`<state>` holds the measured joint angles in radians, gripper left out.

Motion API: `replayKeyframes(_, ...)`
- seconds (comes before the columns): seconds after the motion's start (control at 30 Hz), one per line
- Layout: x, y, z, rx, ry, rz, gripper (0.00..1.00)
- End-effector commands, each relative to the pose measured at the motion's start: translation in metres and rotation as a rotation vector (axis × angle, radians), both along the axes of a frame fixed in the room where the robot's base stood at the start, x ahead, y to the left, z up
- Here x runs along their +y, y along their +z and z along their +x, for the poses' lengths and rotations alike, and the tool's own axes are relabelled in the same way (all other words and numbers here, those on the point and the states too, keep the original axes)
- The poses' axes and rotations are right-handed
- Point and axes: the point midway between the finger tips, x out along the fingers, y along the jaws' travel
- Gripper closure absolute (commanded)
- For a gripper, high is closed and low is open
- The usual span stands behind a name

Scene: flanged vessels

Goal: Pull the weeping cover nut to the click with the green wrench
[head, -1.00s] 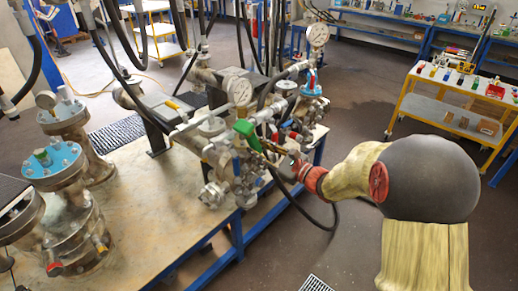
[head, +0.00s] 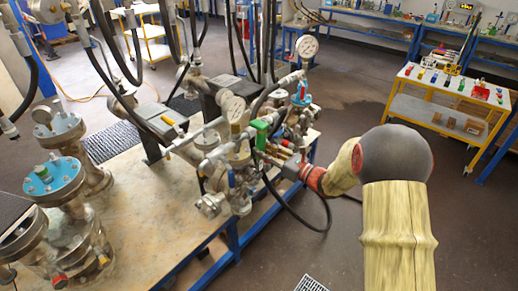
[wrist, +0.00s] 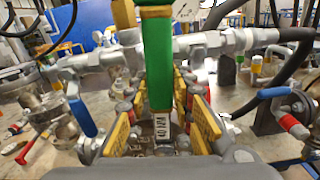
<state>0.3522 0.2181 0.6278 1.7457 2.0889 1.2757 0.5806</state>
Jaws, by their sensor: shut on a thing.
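The green wrench (head: 262,132) is in my gripper (head: 277,155), among the pipes at the middle of the head view. In the wrist view the wrench (wrist: 158,65) stands upright in the centre, with a small printed label low on it. The yellow-padded fingers of my gripper (wrist: 162,128) are closed in on either side of its lower part. A vessel with a blue flanged cover (head: 68,170) stands at the left of the head view, well apart from the wrench. I cannot make out a weeping nut.
A pressure gauge (head: 238,121) and silver pipework crowd close to my gripper. A blue-handled valve (wrist: 82,116) is left of the fingers in the wrist view. Black hoses hang above the bench (head: 140,222). A yellow cart (head: 400,108) stands right; the floor between is clear.

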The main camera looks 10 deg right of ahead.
Motion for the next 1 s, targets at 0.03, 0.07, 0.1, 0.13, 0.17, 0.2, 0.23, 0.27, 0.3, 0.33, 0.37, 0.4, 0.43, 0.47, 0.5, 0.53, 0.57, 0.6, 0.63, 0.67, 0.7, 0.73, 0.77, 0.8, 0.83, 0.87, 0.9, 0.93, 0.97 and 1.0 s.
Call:
replayKeyframes(0.03, 0.001, 0.002, 0.000, -0.006, 0.001, -0.003, 1.00)
replayKeyframes(0.07, 0.001, 0.002, -0.001, -0.007, 0.001, -0.004, 1.00)
replayKeyframes(0.1, 0.000, 0.001, -0.001, -0.007, 0.001, -0.004, 1.00)
replayKeyframes(0.13, -0.001, 0.001, -0.002, -0.007, 0.001, -0.005, 1.00)
replayKeyframes(0.17, -0.001, 0.001, -0.003, -0.007, 0.001, -0.005, 1.00)
replayKeyframes(0.2, -0.003, 0.002, -0.005, -0.008, 0.001, -0.005, 1.00)
replayKeyframes(0.23, -0.004, 0.002, -0.007, -0.007, 0.001, -0.006, 1.00)
replayKeyframes(0.27, -0.006, 0.002, -0.009, -0.008, 0.001, -0.006, 1.00)
replayKeyframes(0.3, -0.008, 0.002, -0.012, -0.008, 0.000, -0.006, 1.00)
replayKeyframes(0.33, -0.010, 0.003, -0.014, -0.009, 0.000, -0.007, 1.00)
replayKeyframes(0.37, -0.012, 0.003, -0.017, -0.009, -0.001, -0.006, 1.00)
replayKeyframes(0.4, -0.014, 0.002, -0.020, -0.008, -0.001, -0.006, 1.00)
replayKeyframes(0.43, -0.016, 0.002, -0.023, -0.008, 0.000, -0.006, 1.00)
replayKeyframes(0.47, -0.018, 0.002, -0.025, -0.007, 0.000, -0.007, 1.00)
replayKeyframes(0.5, -0.020, 0.002, -0.028, -0.008, 0.000, -0.008, 1.00)
replayKeyframes(0.53, -0.022, 0.002, -0.031, -0.008, -0.001, -0.008, 1.00)
replayKeyframes(0.57, -0.024, 0.002, -0.033, -0.009, -0.001, -0.008, 1.00)
replayKeyframes(0.6, -0.026, 0.003, -0.036, -0.009, 0.000, -0.008, 1.00)
replayKeyframes(0.63, -0.027, 0.003, -0.038, -0.009, 0.000, -0.008, 1.00)
replayKeyframes(0.67, -0.027, 0.002, -0.039, -0.010, 0.001, -0.008, 1.00)
replayKeyframes(0.7, -0.028, 0.002, -0.041, -0.010, 0.001, -0.008, 1.00)
replayKeyframes(0.73, -0.028, 0.002, -0.041, -0.010, 0.001, -0.008, 1.00)
replayKeyframes(0.77, -0.028, 0.002, -0.041, -0.010, 0.002, -0.008, 1.00)
replayKeyframes(0.8, -0.028, 0.002, -0.041, -0.010, 0.002, -0.008, 1.00)
replayKeyframes(0.83, -0.028, 0.002, -0.041, -0.010, 0.002, -0.008, 1.00)
replayKeyframes(0.87, -0.028, 0.002, -0.041, -0.010, 0.002, -0.008, 1.00)
replayKeyframes(0.9, -0.028, 0.002, -0.041, -0.010, 0.002, -0.008, 1.00)
replayKeyframes(0.93, -0.028, 0.002, -0.041, -0.010, 0.002, -0.008, 1.00)
replayKeyframes(0.97, -0.028, 0.002, -0.041, -0.010, 0.002, -0.008, 1.00)
replayKeyframes(1.0, -0.027, 0.001, -0.041, -0.009, 0.000, -0.008, 1.00)
